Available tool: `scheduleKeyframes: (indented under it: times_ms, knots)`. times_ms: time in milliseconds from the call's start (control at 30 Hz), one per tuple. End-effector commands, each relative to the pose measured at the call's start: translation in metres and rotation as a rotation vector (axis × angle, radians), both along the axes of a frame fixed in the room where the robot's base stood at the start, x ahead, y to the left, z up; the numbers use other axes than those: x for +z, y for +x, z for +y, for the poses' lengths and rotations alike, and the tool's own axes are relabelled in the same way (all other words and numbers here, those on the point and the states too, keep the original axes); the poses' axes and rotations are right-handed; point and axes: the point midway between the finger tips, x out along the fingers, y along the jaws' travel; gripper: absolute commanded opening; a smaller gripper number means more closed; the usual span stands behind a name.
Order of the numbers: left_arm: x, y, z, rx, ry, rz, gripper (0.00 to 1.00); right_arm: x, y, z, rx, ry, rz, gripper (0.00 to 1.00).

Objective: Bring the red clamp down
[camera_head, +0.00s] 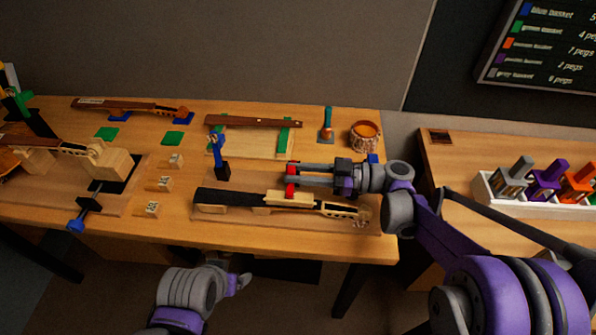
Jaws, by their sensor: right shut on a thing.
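The red clamp (291,186) stands upright at the violin neck with the black fingerboard (240,197), which lies on a wooden board near the front of the bench. My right gripper (290,174) reaches in from the right, its grey fingers shut on the upper part of the red clamp. The clamp's lower part meets the neck; I cannot tell whether it touches or presses on it. My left gripper (243,281) is low in front of the bench, apart from everything; its fingers are too unclear to read.
A blue clamp (218,152) stands behind the neck. Another neck (252,121) lies across green strips at the back. A round jar (364,136) stands at the back right. Numbered blocks (164,184) are to the left. A white rack (488,196) with coloured baskets is at the right.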

Motion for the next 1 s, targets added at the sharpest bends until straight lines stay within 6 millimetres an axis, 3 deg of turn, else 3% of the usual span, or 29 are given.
scheduleKeyframes:
  times_ms: [33, 200, 567, 1000]
  knots:
    - [0.000, 0.000, 0.000, 0.000, 0.000, 0.000, 0.81, -0.001, -0.001, 0.000, 0.002, -0.003, -0.001, 0.31]
    - [0.000, 0.000, 0.000, 0.000, 0.000, 0.000, 0.81, -0.001, 0.000, 0.000, 0.001, -0.003, 0.000, 0.60]
    - [0.000, 0.000, 0.000, 0.000, 0.000, 0.000, 0.81, -0.001, 0.000, -0.005, 0.000, -0.002, 0.001, 0.60]
    - [-0.005, -0.001, 0.000, 0.000, 0.000, 0.002, 0.81, -0.001, 0.000, -0.084, -0.003, -0.003, 0.001, 0.60]
